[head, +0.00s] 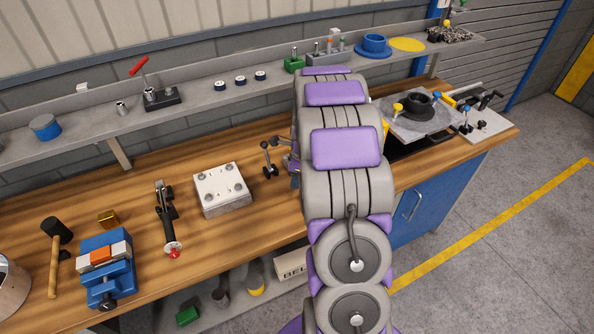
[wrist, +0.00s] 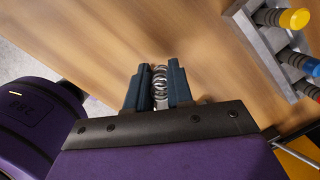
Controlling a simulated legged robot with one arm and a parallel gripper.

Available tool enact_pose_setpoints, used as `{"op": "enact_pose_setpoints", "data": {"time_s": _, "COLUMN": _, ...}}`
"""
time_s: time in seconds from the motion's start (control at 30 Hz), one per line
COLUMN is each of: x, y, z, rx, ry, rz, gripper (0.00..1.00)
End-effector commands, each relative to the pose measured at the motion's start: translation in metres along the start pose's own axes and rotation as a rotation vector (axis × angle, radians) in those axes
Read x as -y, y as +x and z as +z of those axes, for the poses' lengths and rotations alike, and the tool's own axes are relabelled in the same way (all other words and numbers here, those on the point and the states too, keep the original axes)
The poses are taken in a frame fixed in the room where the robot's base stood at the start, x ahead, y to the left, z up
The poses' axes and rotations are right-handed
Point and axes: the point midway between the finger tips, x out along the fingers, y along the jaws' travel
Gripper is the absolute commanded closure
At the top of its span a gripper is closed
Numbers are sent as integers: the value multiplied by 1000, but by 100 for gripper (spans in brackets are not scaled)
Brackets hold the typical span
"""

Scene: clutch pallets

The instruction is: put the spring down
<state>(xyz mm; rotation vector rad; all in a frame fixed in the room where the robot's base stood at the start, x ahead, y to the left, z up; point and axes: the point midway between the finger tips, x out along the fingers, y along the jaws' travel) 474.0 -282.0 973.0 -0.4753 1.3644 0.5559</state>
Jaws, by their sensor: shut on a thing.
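My gripper (wrist: 159,88) is shut on the spring (wrist: 160,84) in the wrist view. The spring is a small metal coil held between the two dark blue fingers. Wooden bench top (wrist: 130,30) shows beyond and beneath it; I cannot tell whether the spring touches the wood. In the head view my grey and purple arm reaches over the bench (head: 130,185) and hides the spring and most of the gripper.
A grey rack with yellow, blue and red-capped tools (wrist: 280,45) stands close right of my gripper in the wrist view. In the head view a metal block (head: 221,188), a toggle clamp (head: 167,220), a blue vise (head: 106,268) and a mallet (head: 55,255) occupy the left bench.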

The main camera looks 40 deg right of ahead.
Motion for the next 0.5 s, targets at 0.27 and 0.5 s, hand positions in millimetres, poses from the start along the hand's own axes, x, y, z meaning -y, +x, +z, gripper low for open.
{"op": "enact_pose_setpoints", "data": {"time_s": 0.27, "x": -44, "y": -7, "z": -5, "rx": 0, "ry": 0, "rz": 2, "gripper": 100}}
{"op": "enact_pose_setpoints", "data": {"time_s": 0.5, "x": -85, "y": -12, "z": -11, "rx": 1, "ry": -1, "rz": 1, "gripper": 100}}
